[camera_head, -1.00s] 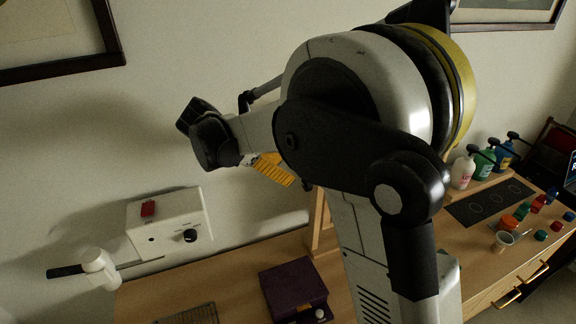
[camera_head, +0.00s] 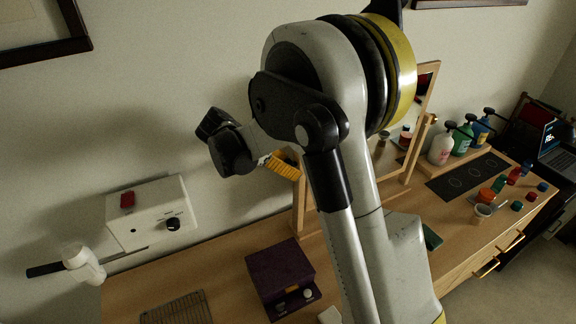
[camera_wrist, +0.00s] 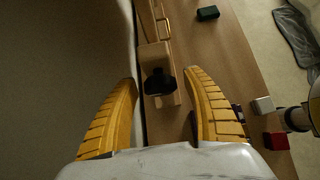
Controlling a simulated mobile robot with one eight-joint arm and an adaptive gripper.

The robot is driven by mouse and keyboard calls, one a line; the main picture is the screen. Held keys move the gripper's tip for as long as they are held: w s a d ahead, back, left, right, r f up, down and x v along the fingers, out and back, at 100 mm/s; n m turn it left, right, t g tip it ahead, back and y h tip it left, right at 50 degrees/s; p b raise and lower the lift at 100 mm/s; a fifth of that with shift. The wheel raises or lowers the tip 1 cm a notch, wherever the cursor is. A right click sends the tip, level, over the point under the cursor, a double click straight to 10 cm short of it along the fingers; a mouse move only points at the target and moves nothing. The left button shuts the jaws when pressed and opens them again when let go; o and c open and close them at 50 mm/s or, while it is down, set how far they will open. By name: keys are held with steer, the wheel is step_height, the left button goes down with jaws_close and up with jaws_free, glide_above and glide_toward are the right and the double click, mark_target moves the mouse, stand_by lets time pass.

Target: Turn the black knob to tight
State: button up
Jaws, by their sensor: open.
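A black knob (camera_wrist: 158,84) with several lobes sits on the light wooden side of a stand (camera_wrist: 153,55) in the wrist view. My gripper (camera_wrist: 161,80) is open, with one yellow ribbed finger on each side of the knob in that picture. I see no finger touching it, and the depth gap is unclear. In the head view my gripper (camera_head: 283,166) shows as yellow fingers in front of the wooden mirror frame (camera_head: 298,208), and my arm hides much of the frame. Another black knob (camera_head: 173,224) is on a white wall box (camera_head: 150,212); its label is too small to read.
A purple box (camera_head: 280,275) and a wire rack (camera_head: 178,310) are on the wooden table (camera_head: 235,250). Pump bottles (camera_head: 462,138), a dark mat (camera_head: 462,176) and small coloured items are at the right. A dark green block (camera_wrist: 208,13) is beyond the stand in the wrist view.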

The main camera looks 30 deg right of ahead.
steer(key=c, duration=1.2)
steer(key=shift+o, duration=0.2)
steer(key=m+t+b, duration=0.1)
steer(key=t+b, duration=0.1)
steer(key=t, duration=0.1)
steer(key=shift+s+f+m+b, duration=0.15)
steer(key=shift+f+m+b, duration=0.05)
steer(key=shift+m+b, duration=0.2)
steer(key=m+t+b, duration=0.2)
steer(key=t+b, duration=0.1)
steer(key=shift+f+t+h+b, duration=0.1)
steer(key=shift+t+h+b, duration=0.3)
steer(key=shift+c, duration=0.2)
steer(key=m+t+b, duration=0.1)
steer(key=t+b, duration=0.1)
steer(key=b, duration=0.1)
steer(key=m+t+h+b, duration=0.1)
steer(key=m+t+b, duration=0.1)
steer(key=b, duration=0.2)
steer(key=shift+f+h, duration=0.15)
steer(key=shift+h, duration=0.15)
steer(key=shift+m+t+h+b, duration=0.5)
steer(key=shift+m+t+b, duration=0.3)
steer(key=shift+b, duration=0.4)
steer(key=shift+r+b, duration=0.25)
steer(key=shift+b, duration=0.1)
